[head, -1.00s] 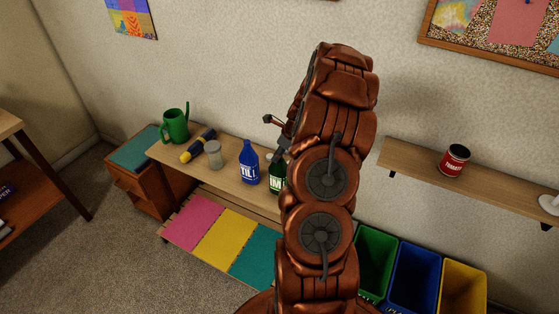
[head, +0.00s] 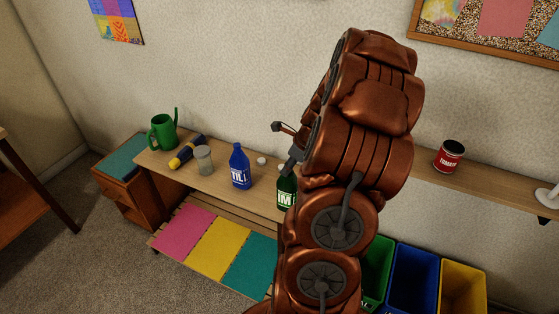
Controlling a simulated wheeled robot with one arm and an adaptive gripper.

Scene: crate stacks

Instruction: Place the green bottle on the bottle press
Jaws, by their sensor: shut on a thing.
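The green bottle (head: 286,192) with a white-lettered label stands upright at the right part of the wooden bench (head: 215,189), partly hidden behind my arm. My gripper (head: 291,167) is at the top of this bottle and is shut on it; the fingertips are mostly hidden by my arm. I cannot tell whether the bottle's base touches the bench. I cannot make out a bottle press; my arm covers much of the right side.
A small white object (head: 262,161) lies behind. A red can (head: 449,157) is on the wall shelf (head: 485,189). Coloured bins (head: 414,275) stand below.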

